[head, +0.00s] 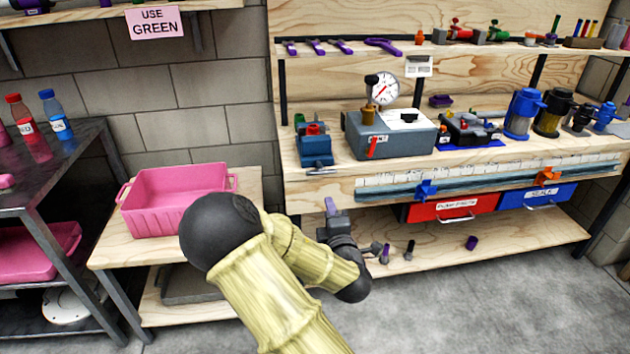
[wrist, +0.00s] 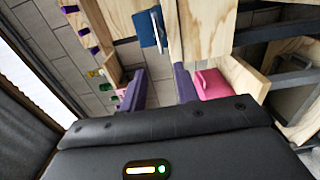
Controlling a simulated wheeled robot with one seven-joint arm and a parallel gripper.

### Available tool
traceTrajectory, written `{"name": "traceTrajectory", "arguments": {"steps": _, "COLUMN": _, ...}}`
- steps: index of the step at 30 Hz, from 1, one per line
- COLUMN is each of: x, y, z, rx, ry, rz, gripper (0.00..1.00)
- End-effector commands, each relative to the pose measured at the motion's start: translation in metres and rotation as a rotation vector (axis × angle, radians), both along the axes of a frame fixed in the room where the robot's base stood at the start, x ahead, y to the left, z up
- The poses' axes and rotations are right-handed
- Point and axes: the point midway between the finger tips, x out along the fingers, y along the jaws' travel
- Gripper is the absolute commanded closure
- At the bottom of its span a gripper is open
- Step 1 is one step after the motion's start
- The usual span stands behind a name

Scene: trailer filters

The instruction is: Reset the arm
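My arm, with a black elbow and pale yellow links, reaches forward and is bent in front of the workbench in the head view. My gripper (head: 358,227) is at its end, in front of the bench's lower shelf. In the wrist view my gripper (wrist: 160,85) shows two purple fingers spread apart. Nothing shows held between them. Part of the wrist is hidden behind the forearm in the head view.
A pink bin (head: 177,205) stands on a low wooden table left of my arm. The workbench (head: 335,163) carries a grey gauge box (head: 392,135) and several devices. Red (head: 455,207) and blue (head: 537,196) drawers hang below. Grey floor (head: 480,310) is clear at right.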

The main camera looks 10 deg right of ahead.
Motion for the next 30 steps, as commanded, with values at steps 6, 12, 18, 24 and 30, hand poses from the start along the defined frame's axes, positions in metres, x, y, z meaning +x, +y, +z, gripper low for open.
{"name": "traceTrajectory", "arguments": {"steps": 6, "x": -0.002, "y": -0.014, "z": -0.008, "rx": 0.082, "ry": 0.051, "rz": -0.056, "gripper": 0.69}}
{"name": "traceTrajectory", "arguments": {"steps": 12, "x": -0.017, "y": -0.048, "z": -0.041, "rx": 0.380, "ry": 0.238, "rz": -0.245, "gripper": 0.69}}
{"name": "traceTrajectory", "arguments": {"steps": 18, "x": -0.049, "y": -0.059, "z": -0.070, "rx": 0.713, "ry": 0.448, "rz": -0.437, "gripper": 0.69}}
{"name": "traceTrajectory", "arguments": {"steps": 24, "x": -0.090, "y": -0.050, "z": -0.078, "rx": 0.988, "ry": 0.640, "rz": -0.604, "gripper": 0.69}}
{"name": "traceTrajectory", "arguments": {"steps": 30, "x": -0.138, "y": -0.032, "z": -0.069, "rx": 1.186, "ry": 0.813, "rz": -0.759, "gripper": 0.69}}
